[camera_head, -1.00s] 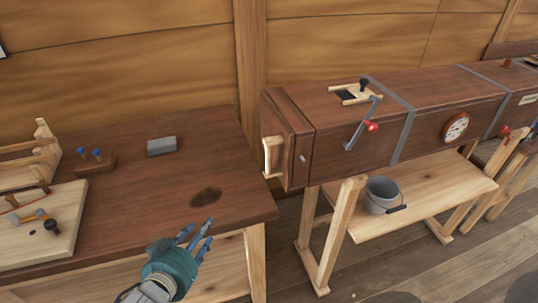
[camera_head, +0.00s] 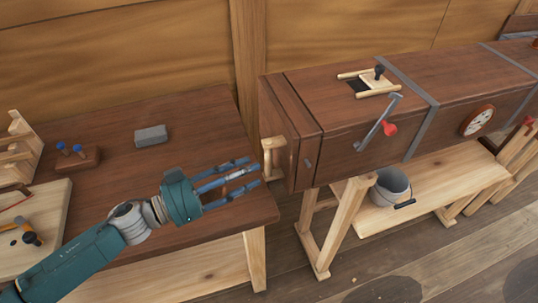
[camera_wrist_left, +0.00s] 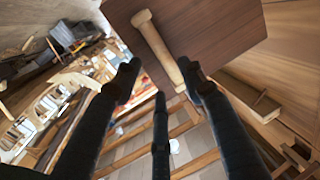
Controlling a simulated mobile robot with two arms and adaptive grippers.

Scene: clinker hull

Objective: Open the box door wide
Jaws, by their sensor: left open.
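The box is a long dark brown wooden box (camera_head: 345,120) on a light wooden trestle. Its door (camera_head: 288,125) is the panel at the left end and looks shut. A pale wooden handle (camera_head: 269,158) sticks out from the door; it also shows in the left wrist view (camera_wrist_left: 158,48) on the dark door face (camera_wrist_left: 215,28). My left gripper (camera_head: 252,178) is open and empty, its fingers pointing at the handle from the left, just short of it. In the wrist view the fingers (camera_wrist_left: 160,85) lie below the handle, not around it. My right gripper is not in view.
The brown workbench (camera_head: 120,215) under my left arm holds a grey block (camera_head: 151,136), a rack (camera_head: 18,150) and a board with tools (camera_head: 40,225). A crank with a red knob (camera_head: 378,125) is on the box's front. A bucket (camera_head: 388,188) stands on the trestle shelf.

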